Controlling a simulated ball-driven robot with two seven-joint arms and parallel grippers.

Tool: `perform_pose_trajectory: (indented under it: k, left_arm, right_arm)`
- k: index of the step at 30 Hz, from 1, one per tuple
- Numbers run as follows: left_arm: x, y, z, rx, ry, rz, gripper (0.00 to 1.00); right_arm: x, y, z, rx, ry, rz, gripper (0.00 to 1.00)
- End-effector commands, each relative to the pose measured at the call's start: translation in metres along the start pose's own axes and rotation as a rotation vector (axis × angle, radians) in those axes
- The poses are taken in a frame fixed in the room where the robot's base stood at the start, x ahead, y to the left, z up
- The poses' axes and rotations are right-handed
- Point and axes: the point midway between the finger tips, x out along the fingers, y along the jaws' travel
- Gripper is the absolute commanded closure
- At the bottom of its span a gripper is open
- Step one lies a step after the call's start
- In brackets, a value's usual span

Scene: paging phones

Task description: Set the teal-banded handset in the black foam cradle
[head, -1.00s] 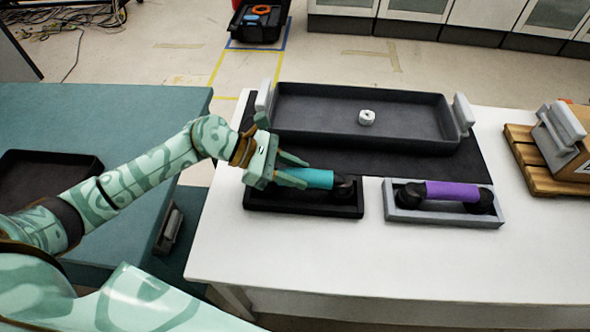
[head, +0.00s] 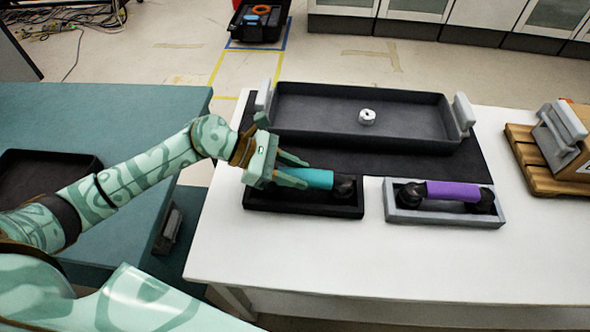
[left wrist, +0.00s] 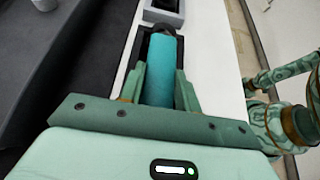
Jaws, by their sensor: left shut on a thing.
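The teal-banded handset (head: 314,179) is at the black foam cradle (head: 305,207) on the white table. Its dark right end sits within the cradle's outline; its left end is hidden by my gripper. My left gripper (head: 296,171) is shut on the teal band. In the left wrist view, the teal band (left wrist: 160,85) lies between the two fingers (left wrist: 160,95), with the black cradle (left wrist: 143,47) around its far end. I cannot tell whether the handset rests fully on the cradle floor. My right gripper is not in view.
A grey cradle (head: 440,218) with a purple-banded handset (head: 453,191) stands to the right. A dark tray (head: 420,140) with grey handles and a small white object (head: 367,117) in it lies behind. A wooden pallet (head: 533,172) is at far right. The table front is clear.

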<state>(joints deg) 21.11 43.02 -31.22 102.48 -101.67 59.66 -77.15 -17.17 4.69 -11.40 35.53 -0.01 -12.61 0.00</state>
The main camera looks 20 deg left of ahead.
Motion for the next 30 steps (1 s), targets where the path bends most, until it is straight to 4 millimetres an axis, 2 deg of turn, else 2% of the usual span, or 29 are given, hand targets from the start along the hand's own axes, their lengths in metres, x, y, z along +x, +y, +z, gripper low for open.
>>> perform_pose_trajectory:
  k: [15,16,25,30]
  left_arm:
    - [0.005,0.0,-0.009,0.001,0.0,0.0,0.97]
    - [0.005,0.0,-0.009,0.001,-0.001,0.0,0.59]
    - [0.004,0.0,-0.009,0.0,0.001,0.0,0.58]
    - [-0.009,0.001,-0.009,0.0,0.002,0.002,0.58]
  right_arm:
    - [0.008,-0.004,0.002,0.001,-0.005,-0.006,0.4]
    - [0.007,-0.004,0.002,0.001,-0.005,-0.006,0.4]
    - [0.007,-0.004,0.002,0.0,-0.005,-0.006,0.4]
    - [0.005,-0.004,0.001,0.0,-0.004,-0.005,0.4]
